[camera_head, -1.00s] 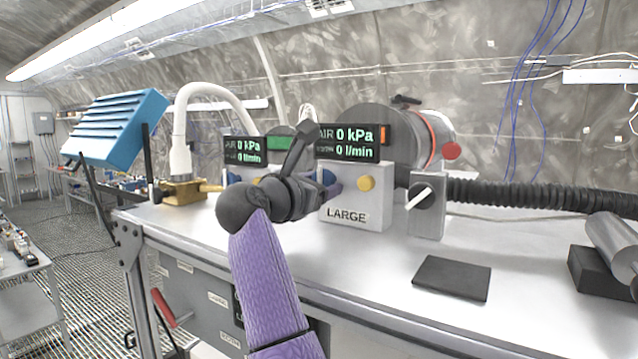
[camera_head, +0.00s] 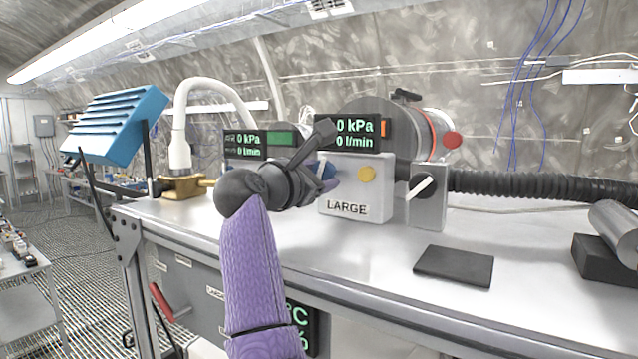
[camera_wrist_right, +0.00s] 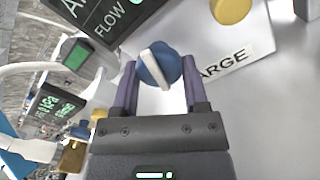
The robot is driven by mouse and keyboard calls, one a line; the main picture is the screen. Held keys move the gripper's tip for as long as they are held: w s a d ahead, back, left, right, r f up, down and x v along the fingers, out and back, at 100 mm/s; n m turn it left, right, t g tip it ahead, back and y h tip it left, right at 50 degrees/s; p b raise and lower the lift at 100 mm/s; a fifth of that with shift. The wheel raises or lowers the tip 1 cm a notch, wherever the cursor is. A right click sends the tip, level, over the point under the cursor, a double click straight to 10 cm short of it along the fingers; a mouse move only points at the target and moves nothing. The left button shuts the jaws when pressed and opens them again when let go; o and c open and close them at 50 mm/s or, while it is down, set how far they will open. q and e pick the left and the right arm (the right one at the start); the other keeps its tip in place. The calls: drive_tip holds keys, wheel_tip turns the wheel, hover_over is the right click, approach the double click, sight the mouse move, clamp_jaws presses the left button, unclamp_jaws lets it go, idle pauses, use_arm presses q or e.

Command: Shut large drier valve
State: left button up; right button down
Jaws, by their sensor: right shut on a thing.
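The large drier is a light grey box marked LARGE (camera_head: 348,208), with a display (camera_head: 352,132) reading 0 kPa and 0 l/min. On its front is a round blue valve knob with a white bar (camera_wrist_right: 157,68), largely hidden by my gripper in the head view. My right gripper (camera_head: 328,178) reaches the box front from the left. In the right wrist view its two purple fingers (camera_wrist_right: 160,78) stand on either side of the blue knob, shut on it. The white bar lies roughly along the fingers, slightly tilted. My left gripper is not in view.
A yellow button (camera_head: 367,174) is right of the knob. A black knob with a white handle (camera_head: 420,187) is further right, by a black corrugated hose (camera_head: 520,188). A dark flat pad (camera_head: 454,266) lies on the bench. A white curved pipe (camera_head: 181,130) stands left.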

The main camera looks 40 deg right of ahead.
drive_tip(key=shift+w+m+b, duration=0.1)
drive_tip(key=shift+m+b, duration=0.25)
drive_tip(key=shift+m, duration=1.05)
drive_tip(key=shift+c, duration=0.5)
unclamp_jaws()
drive_tip(key=shift+a, duration=0.1)
drive_tip(key=b+v, duration=0.2)
drive_tip(key=shift+a+f, duration=0.3)
drive_tip(key=b+v, duration=0.1)
drive_tip(key=v, duration=0.1)
drive_tip(key=b+v, duration=0.1)
drive_tip(key=v, duration=0.1)
drive_tip(key=b+v, duration=0.1)
drive_tip(key=v, duration=0.2)
drive_tip(key=shift+r, duration=0.25)
drive_tip(key=shift+s+a+r, duration=0.1)
drive_tip(key=shift+s, duration=0.1)
